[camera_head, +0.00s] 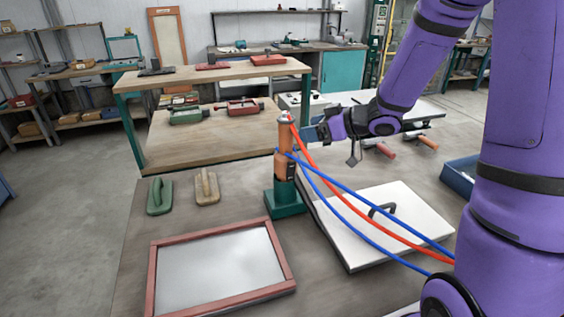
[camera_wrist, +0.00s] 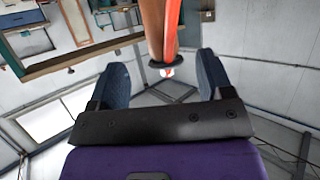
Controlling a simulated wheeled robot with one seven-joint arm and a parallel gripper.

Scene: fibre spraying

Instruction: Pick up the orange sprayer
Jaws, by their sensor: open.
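The orange sprayer (camera_head: 285,137) stands upright in a dark green holder (camera_head: 285,200) on the table, with red and blue hoses running from it to the right. My gripper (camera_head: 316,133) is at the sprayer's upper right side in the head view, with its jaws level with the upper body. In the wrist view the sprayer (camera_wrist: 153,25) comes down from the top between the two dark blue fingers of my open gripper (camera_wrist: 160,80). Gaps show on both sides of it there. Whether the sprayer lies fully between the fingertips in depth is hard to tell.
A white panel with a dark handle (camera_head: 400,215) lies right of the holder, under the hoses. A red-framed pane (camera_head: 283,262) lies in front. A green float (camera_head: 159,196) and a tan float (camera_head: 206,187) lie to the left. A blue bin (camera_head: 460,172) is at right.

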